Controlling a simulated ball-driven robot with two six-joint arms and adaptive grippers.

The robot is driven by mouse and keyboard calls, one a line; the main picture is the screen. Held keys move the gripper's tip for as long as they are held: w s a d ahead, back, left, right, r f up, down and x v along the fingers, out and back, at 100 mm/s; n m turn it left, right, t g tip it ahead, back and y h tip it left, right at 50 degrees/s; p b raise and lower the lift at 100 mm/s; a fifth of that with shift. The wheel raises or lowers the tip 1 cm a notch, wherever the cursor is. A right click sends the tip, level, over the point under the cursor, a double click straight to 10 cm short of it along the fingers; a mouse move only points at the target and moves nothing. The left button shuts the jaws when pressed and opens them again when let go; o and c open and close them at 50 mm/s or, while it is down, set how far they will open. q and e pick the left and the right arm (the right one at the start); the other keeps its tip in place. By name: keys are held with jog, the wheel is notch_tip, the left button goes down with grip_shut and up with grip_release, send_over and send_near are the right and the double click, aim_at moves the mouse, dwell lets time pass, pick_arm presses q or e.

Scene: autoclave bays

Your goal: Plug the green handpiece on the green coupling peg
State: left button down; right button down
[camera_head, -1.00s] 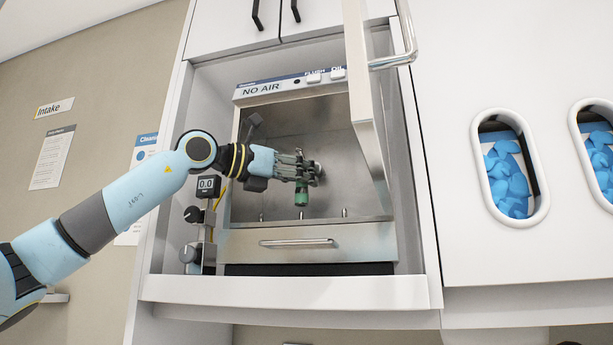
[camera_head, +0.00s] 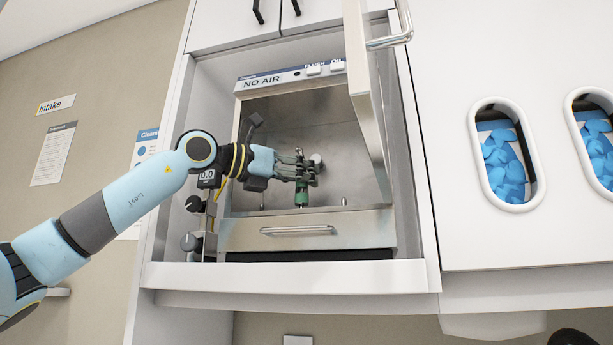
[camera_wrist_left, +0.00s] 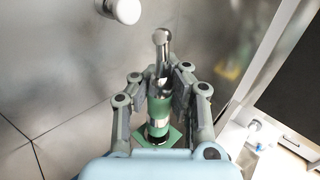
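The green handpiece (camera_head: 301,192) stands upright inside the open steel chamber, over the middle of its front floor. It also shows in the left wrist view (camera_wrist_left: 158,108), with a silver upper part and rounded tip. My left gripper (camera_head: 307,172) reaches in from the left, its finger pads against both sides of the handpiece (camera_wrist_left: 166,85). A green square plate (camera_wrist_left: 173,136) shows right below the handpiece. The coupling peg itself is hidden under the handpiece, so I cannot tell how fully it is seated. My right gripper is out of view.
Thin metal pegs stand left (camera_head: 262,206) and right (camera_head: 344,201) of the handpiece. The raised chamber door (camera_head: 366,90) hangs close on the right. A gauge with knobs (camera_head: 207,180) stands at the left. A white round knob (camera_wrist_left: 125,10) is on the back wall.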

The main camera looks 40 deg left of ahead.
pick_arm(q)
jog(key=shift+f+b, duration=0.4)
jog(key=shift+f, duration=0.05)
jog(key=c, duration=1.3)
grip_release()
jog(key=shift+c, duration=0.2)
